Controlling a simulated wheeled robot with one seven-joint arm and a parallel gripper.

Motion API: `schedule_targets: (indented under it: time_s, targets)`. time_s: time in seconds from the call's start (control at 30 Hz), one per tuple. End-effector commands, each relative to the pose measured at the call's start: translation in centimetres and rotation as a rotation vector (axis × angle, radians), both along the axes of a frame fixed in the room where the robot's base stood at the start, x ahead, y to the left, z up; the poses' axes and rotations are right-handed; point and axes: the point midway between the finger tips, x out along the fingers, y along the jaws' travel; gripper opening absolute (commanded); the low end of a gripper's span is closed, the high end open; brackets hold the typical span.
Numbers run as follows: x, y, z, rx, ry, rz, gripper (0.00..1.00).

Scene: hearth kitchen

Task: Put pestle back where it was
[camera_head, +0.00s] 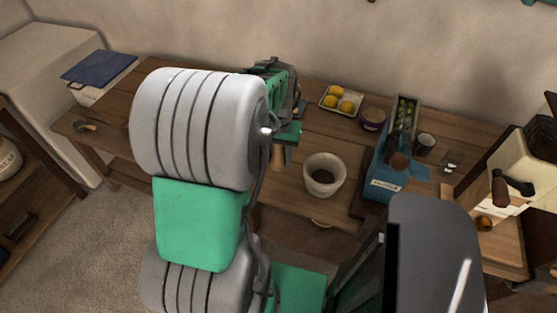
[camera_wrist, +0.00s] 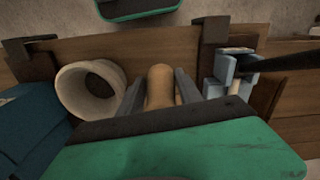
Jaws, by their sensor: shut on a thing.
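The pestle, a tan wooden rod with a rounded end, is between the two dark fingers of my gripper (camera_wrist: 159,92) in the wrist view, where the pestle (camera_wrist: 160,86) stands out past them. In the head view the pestle (camera_head: 278,157) hangs below my green hand, left of the mortar and apart from it. The whitish mortar (camera_head: 324,186) stands upright on the wooden table, with dark contents inside. In the wrist view the mortar (camera_wrist: 68,92) is just left of my gripper. My arm hides part of the table.
A blue grinder-like box (camera_head: 384,183) stands right of the mortar. Behind are a tray of lemons (camera_head: 328,105), a purple-banded bowl (camera_head: 373,119) and a crate of green items (camera_head: 405,98). A box with a blue lid (camera_head: 99,66) is at the left. The table's front edge is close to the mortar.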

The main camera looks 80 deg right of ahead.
Motion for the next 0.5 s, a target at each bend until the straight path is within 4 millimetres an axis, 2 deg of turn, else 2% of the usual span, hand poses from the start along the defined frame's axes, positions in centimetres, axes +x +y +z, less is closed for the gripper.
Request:
schedule_targets:
  time_s: [0.1,0.23,0.4,0.5]
  targets:
    - [0.4,-1.5,-1.6,-0.001,0.000,0.001,0.00]
    - [0.6,-2.3,-2.7,-0.002,0.000,0.001,0.00]
    - [0.6,-2.3,-5.5,-0.001,0.000,0.001,0.00]
    - [0.6,-2.4,-5.7,-0.004,0.000,0.001,0.00]
